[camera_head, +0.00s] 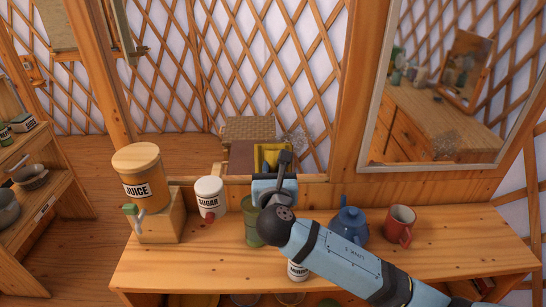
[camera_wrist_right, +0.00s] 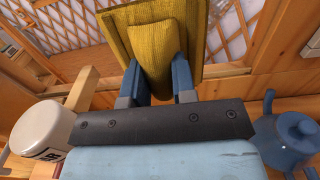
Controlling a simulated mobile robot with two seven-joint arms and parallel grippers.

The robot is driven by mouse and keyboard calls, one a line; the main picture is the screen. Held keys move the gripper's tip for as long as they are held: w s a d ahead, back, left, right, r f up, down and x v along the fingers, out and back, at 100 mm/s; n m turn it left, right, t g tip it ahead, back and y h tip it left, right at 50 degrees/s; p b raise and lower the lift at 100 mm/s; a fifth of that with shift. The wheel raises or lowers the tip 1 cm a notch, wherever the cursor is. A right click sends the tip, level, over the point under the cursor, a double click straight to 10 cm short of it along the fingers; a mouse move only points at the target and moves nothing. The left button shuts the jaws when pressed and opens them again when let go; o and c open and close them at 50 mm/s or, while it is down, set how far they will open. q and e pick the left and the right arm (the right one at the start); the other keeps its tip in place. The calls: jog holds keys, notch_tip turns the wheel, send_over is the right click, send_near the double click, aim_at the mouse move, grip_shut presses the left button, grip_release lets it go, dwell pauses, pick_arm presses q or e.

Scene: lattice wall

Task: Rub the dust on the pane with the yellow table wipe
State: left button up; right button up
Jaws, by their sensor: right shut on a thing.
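My right gripper (camera_head: 272,174) reaches over the counter to the foot of the window opening and is shut on the yellow table wipe (camera_head: 268,153). Whether the wipe touches the glass I cannot tell. My left gripper is not in view.
A juice dispenser (camera_head: 139,177) on a wooden block, a sugar jar (camera_head: 209,197), a green cup (camera_head: 252,226), a blue teapot (camera_head: 349,225) and a red mug (camera_head: 400,226) stand on the counter (camera_head: 460,240) around my arm. A framed mirror (camera_head: 445,85) with a grey smudge hangs at right.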

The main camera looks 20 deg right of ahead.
jog(key=shift+b+x, duration=1.05)
jog(key=shift+x, duration=0.05)
jog(key=b+x, duration=0.1)
jog(key=x, duration=0.1)
jog(key=shift+w+b, duration=0.3)
jog(key=shift+b, duration=0.05)
jog(key=shift+w+d+r, duration=0.1)
jog(key=shift+w+d, duration=0.1)
jog(key=shift+w, duration=0.25)
jog(key=shift+w+d, duration=0.15)
jog(key=shift+w, duration=0.3)
jog(key=shift+w+d, duration=0.1)
jog(key=shift+w, duration=0.4)
jog(key=shift+d, duration=0.1)
